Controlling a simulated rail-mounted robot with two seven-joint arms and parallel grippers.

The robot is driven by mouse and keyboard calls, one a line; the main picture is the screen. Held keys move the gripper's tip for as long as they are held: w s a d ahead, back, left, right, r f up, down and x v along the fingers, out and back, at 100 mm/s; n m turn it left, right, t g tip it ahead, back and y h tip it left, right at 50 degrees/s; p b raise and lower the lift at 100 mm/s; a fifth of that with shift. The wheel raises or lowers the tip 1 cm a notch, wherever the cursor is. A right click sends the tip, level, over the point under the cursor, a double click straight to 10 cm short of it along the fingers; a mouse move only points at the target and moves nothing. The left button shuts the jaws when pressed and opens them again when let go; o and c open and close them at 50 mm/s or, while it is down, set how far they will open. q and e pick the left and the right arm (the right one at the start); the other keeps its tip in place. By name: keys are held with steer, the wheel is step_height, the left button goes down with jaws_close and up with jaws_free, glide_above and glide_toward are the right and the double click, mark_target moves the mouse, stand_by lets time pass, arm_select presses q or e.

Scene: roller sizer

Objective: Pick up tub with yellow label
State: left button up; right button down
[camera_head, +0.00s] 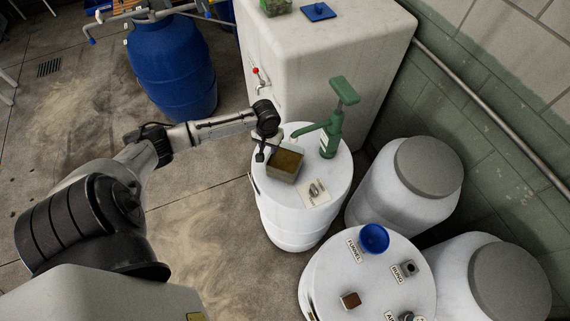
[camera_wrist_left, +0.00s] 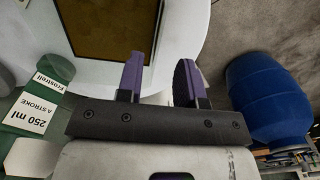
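A small square tub (camera_head: 284,176) holding brownish-yellow liquid stands on the lid of a white drum (camera_head: 285,225), left of a green hand pump (camera_head: 333,130). I cannot make out a yellow label on it. My left gripper (camera_head: 262,152) is at the tub's left side in the head view. In the left wrist view, the gripper's two purple fingers (camera_wrist_left: 159,70) are apart with nothing between them. The tub (camera_wrist_left: 155,20) shows just beyond the left finger there; whether they touch is unclear. My right gripper is not in view.
The green pump (camera_wrist_left: 52,75), labelled 250 ml a stroke, stands close by. A small card with a metal piece (camera_head: 316,192) lies beside the tub. A nearer drum (camera_head: 330,265) carries a blue funnel (camera_head: 374,238). A blue barrel (camera_head: 172,65) stands at the back left.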

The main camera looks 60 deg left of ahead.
mark_target(271, 163)
arm_select(q)
steer(key=shift+d+f, duration=0.15)
steer(key=shift+f, duration=1.35)
steer(key=shift+d+f, duration=0.1)
steer(key=shift+f, duration=1.35)
jaws_close()
steer(key=shift+w+r, duration=0.1)
